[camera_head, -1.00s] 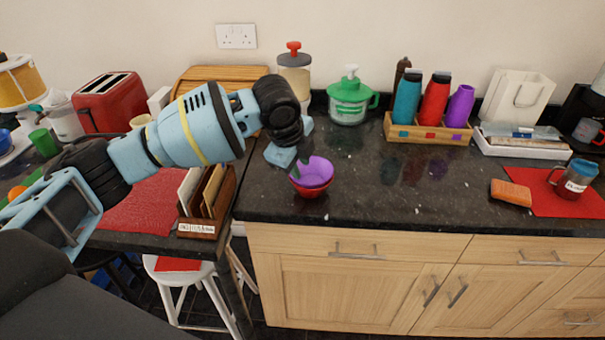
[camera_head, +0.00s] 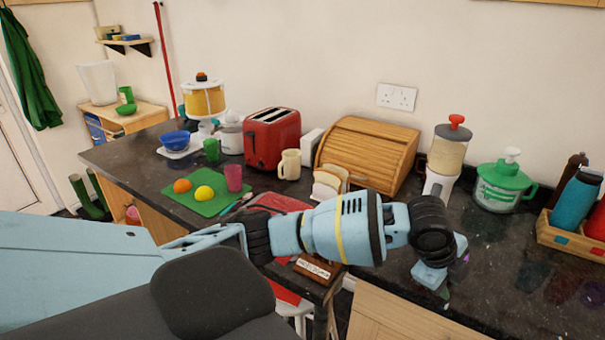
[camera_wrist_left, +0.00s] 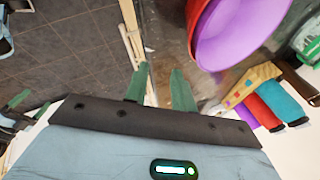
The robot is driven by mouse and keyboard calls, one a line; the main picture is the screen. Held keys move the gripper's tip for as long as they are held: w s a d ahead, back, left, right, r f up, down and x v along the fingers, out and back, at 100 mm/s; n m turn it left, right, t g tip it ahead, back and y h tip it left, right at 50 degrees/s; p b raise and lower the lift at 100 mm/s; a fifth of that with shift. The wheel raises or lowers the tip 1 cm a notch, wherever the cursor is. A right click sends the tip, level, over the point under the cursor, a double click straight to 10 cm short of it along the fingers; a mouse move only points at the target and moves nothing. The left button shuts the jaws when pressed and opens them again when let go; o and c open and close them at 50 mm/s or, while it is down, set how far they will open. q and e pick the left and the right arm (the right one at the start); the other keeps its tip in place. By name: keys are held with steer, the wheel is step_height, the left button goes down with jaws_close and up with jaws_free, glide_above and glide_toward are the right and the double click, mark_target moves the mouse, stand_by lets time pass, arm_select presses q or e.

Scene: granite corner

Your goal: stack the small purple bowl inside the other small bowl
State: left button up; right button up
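The purple bowl (camera_wrist_left: 236,32) sits inside the red bowl (camera_wrist_left: 194,14), seen at the top of the left wrist view. In the head view my left arm and gripper hide nearly all of both bowls. My left gripper (camera_head: 441,288) is over the front of the dark counter. In the left wrist view its two green fingers (camera_wrist_left: 160,80) stand apart with nothing between them, and both bowls are clear of them. My right gripper is in neither view.
A green-lidded jar (camera_head: 502,190), a red-topped dispenser (camera_head: 447,155) and a wooden bread box (camera_head: 368,155) stand behind. A bottle rack (camera_head: 570,236) is at right. A red toaster (camera_head: 272,140) and green board with fruit (camera_head: 207,207) are left.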

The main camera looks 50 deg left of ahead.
arm_select(q)
steer(key=s+d+f+n+t+h, duration=0.1)
steer(key=s+d+f+n+h, duration=0.2)
steer(key=s+f, duration=0.45)
steer(key=s+d+f+n+t+h, duration=0.15)
steer(key=s+d+f+n, duration=0.3)
steer(key=f, duration=0.55)
steer(key=s+a+f+n+t+y, duration=0.1)
steer(key=s+a+f+n, duration=0.3)
steer(key=s, duration=0.7)
steer(key=s+a+f+n+t+y, duration=0.1)
steer(key=s+a+f+n+y, duration=0.3)
steer(key=s+a, duration=0.5)
steer(key=shift+s+f+n, duration=0.75)
steer(key=shift+s+f, duration=0.05)
steer(key=shift+s, duration=0.45)
steer(key=shift+y, duration=0.25)
